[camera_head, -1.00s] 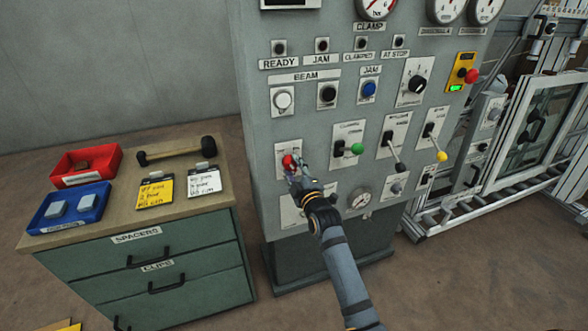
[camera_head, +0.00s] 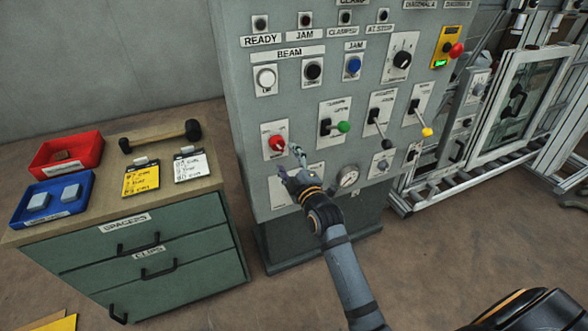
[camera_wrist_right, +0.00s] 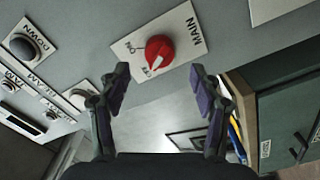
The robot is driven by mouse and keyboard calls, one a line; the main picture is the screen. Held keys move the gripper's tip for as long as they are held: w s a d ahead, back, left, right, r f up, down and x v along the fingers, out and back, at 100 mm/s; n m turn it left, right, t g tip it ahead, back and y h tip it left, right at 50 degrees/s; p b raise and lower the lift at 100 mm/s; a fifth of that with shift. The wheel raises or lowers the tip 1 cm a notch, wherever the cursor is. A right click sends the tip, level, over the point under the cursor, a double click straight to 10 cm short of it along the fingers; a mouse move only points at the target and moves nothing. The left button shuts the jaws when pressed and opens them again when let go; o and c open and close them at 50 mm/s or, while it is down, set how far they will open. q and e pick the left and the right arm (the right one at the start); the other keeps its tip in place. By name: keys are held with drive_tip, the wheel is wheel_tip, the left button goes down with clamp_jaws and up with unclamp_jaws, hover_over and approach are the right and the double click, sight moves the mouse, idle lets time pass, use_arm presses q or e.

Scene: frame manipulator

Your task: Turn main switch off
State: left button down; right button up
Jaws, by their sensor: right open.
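The main switch is a red round knob (camera_head: 277,142) on a white plate low on the left of the grey control panel's front. In the right wrist view the red knob (camera_wrist_right: 159,50) sits on the plate marked MAIN, and its white mark points to the lower left, towards small lettering that is hard to read. My right gripper (camera_head: 289,162) is open and empty, just below and right of the knob in the head view. In the wrist view its two fingers (camera_wrist_right: 160,92) are spread, apart from the knob. My left gripper is not in view.
A green drawer cabinet (camera_head: 190,240) with trays and a mallet stands left. A framed window machine stands right.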

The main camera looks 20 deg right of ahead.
drive_tip(key=s, duration=0.6)
drive_tip(key=shift+d, duration=0.1)
wheel_tip(320, 180, down, 19)
drive_tip(key=s+m+g+p, duration=0.2)
drive_tip(key=m+g, duration=0.1)
drive_tip(key=g, duration=0.1)
drive_tip(key=s+d+f+m+g, duration=0.1)
drive_tip(key=s+f+m+g, duration=0.3)
drive_tip(key=f, duration=0.6)
drive_tip(key=s+d+f+n+g, duration=0.1)
drive_tip(key=s+f, duration=0.5)
drive_tip(key=f, duration=0.4)
drive_tip(key=s+d+f+m+g+p, duration=0.1)
drive_tip(key=s+f, duration=0.4)
drive_tip(key=s, duration=0.6)
drive_tip(key=s+d+f+m+g+h+p, duration=0.1)
drive_tip(key=s+d+f+m+g, duration=0.2)
drive_tip(key=s+f, duration=0.3)
drive_tip(key=s+d+f+m+g, duration=0.1)
drive_tip(key=s+f, duration=0.4)
drive_tip(key=s, duration=1)
drive_tip(key=m+g, duration=0.1)
drive_tip(key=g, duration=0.1)
drive_tip(key=shift+s+d+f+g+p, duration=0.2)
drive_tip(key=shift+s+d+g+p, duration=0.15)
drive_tip(key=shift+d+g+p, duration=0.05)
